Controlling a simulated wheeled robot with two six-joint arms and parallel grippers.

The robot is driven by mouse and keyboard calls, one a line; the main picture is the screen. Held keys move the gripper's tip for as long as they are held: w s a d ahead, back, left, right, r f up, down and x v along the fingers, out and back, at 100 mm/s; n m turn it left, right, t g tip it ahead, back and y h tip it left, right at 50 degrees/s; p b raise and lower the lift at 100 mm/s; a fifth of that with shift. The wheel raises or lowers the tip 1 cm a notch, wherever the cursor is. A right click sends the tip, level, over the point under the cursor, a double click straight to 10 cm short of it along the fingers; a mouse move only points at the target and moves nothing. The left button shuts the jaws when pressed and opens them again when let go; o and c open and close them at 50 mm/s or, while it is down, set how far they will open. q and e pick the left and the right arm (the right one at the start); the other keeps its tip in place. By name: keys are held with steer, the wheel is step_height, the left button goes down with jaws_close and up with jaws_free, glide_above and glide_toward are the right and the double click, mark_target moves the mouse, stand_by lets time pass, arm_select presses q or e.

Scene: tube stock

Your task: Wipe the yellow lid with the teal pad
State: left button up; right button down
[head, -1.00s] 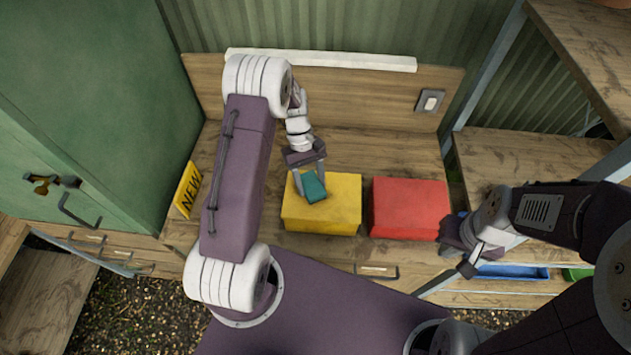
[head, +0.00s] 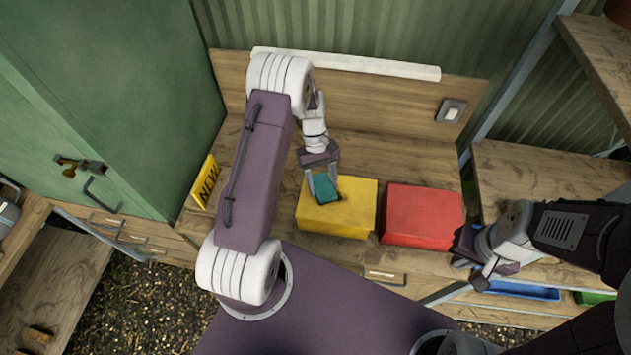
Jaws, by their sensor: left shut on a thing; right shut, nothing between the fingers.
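The yellow lid (head: 357,212) is the top of a yellow box on the wooden bench, in the middle of the head view. Some brown marks show on the lid beside the pad. My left gripper (head: 323,184) is shut on the teal pad (head: 326,190) and holds it at the lid's left part, seemingly against the surface; exact contact is hard to tell. My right gripper (head: 474,275) is shut and empty, at the bench's front edge, to the right of the red box.
A red box (head: 424,216) stands close to the right of the yellow one. A yellow "NEW" sign (head: 206,182) stands at the left by the green cabinet (head: 110,90). A blue tray (head: 520,290) lies low at the right. The bench behind the boxes is clear.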

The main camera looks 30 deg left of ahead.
mark_target(350, 197)
arm_select(q)
steer(key=shift+w+d, duration=0.25)
steer(key=shift+d, duration=0.4)
steer(key=shift+w+d+r, duration=0.1)
steer(key=shift+w+d, duration=0.1)
steer(key=shift+d, duration=0.45)
steer(key=shift+w+d, duration=0.15)
steer(key=shift+d, duration=0.45)
steer(key=shift+w+d, duration=0.15)
steer(key=shift+d, duration=0.3)
steer(key=shift+w+d+f, duration=0.1)
steer(key=shift+w+d, duration=0.1)
steer(key=shift+d, duration=0.6)
steer(key=shift+w+d+f, duration=0.1)
steer(key=shift+w+d, duration=0.05)
steer(key=shift+d, duration=0.65)
steer(key=shift+p, duration=0.3)
step_height(350, 197, up, 6)
steer(key=p, duration=0.5)
steer(key=shift+r, duration=0.15)
